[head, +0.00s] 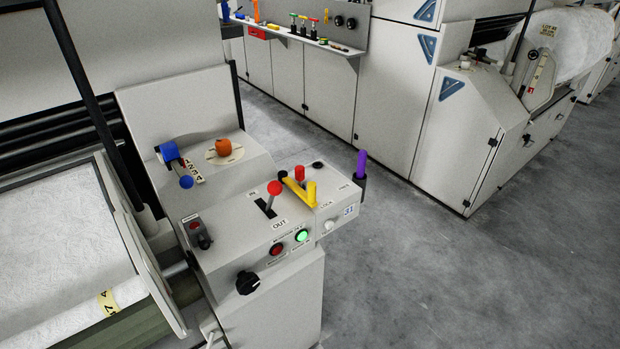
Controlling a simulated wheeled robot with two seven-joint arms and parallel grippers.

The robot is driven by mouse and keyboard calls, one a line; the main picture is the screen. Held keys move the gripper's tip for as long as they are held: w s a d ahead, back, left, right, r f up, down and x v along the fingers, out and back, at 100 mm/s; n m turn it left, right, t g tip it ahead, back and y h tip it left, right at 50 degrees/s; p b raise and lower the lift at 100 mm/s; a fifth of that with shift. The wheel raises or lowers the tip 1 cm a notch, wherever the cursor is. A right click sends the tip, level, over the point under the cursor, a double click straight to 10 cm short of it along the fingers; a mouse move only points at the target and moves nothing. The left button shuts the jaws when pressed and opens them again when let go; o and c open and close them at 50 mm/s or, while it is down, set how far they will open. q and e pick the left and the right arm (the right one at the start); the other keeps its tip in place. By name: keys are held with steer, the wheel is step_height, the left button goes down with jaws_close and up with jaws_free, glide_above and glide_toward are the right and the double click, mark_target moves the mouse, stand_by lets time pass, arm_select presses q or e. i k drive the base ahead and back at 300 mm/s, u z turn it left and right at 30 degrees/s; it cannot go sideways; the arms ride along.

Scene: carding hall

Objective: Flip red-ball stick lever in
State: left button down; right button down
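The red-ball stick lever (274,188) stands up from a dark slot on the sloped top of a pale grey control box (240,250). An IN label (253,193) sits at the slot's upper-left end and an OUT label (279,224) at its lower-right end. The stick rises from within the slot with its ball up; I cannot tell for sure which end it rests at. Neither of my grippers is in view.
Near the lever are a yellow handle (299,190), a lit green button (302,236), a red button (277,249), a black knob (247,282) and a purple stick (361,164). A blue-ball lever (185,181) and orange knob (223,147) sit behind. Concrete floor (450,270) is clear to the right.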

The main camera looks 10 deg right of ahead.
mark_target(274, 187)
steer(key=i, duration=0.45)
steer(key=k, duration=0.5)
steer(key=z, duration=1.3)
steer(key=i, duration=0.6)
steer(key=u, duration=1.15)
